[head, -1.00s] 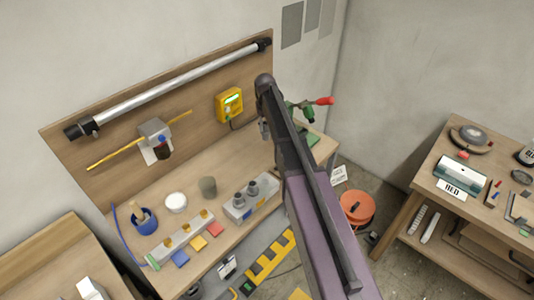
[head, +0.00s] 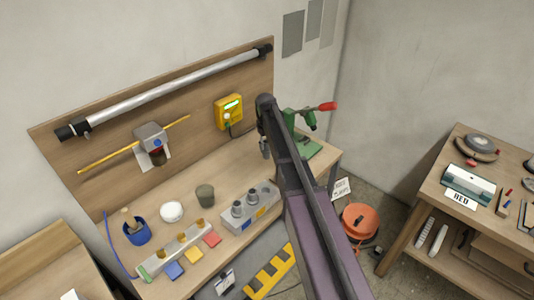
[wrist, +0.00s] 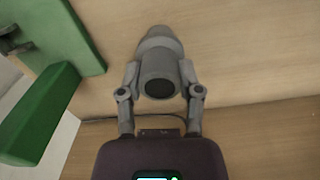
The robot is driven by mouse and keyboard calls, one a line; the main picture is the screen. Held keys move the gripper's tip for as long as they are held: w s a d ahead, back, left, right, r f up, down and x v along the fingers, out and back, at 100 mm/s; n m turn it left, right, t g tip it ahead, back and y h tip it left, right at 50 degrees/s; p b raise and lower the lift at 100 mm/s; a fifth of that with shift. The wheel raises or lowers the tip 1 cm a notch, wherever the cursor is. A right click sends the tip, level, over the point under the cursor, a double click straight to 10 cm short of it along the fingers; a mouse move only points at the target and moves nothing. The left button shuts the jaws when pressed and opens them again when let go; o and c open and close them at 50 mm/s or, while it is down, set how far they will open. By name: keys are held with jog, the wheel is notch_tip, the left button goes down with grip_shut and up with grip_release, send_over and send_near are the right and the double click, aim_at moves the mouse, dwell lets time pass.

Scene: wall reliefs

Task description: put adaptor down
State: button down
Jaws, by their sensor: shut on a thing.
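My gripper (wrist: 159,82) is shut on a grey, tapered, round adaptor (wrist: 158,50) with a dark round end facing the wrist camera. In the head view the adaptor (head: 265,150) hangs at the end of my arm, above the right part of the workbench (head: 218,178). My arm hides most of the gripper there. I cannot tell whether the adaptor touches the bench.
A green drill-press-like tool (head: 300,125) with a red handle stands close right of the gripper; green parts (wrist: 45,110) fill the left of the wrist view. A grey cup (head: 205,195), white tub (head: 171,212) and coloured squares (head: 193,255) lie left. Bare bench lies between.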

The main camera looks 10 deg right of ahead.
aim_at(266, 151)
jog(key=shift+f, duration=0.1)
jog(key=shift+f+b, duration=1.8)
jog(key=shift+b, duration=0.05)
jog(key=shift+f, duration=0.15)
jog(key=shift+c, duration=1.3)
grip_release()
jog(key=shift+r, duration=0.2)
notch_tip(266, 151, up, 12)
jog(key=p, duration=1.2)
jog(key=shift+s, duration=0.1)
jog(key=s+m, duration=0.5)
jog(key=s, duration=2.4)
jog(key=shift+d, duration=0.2)
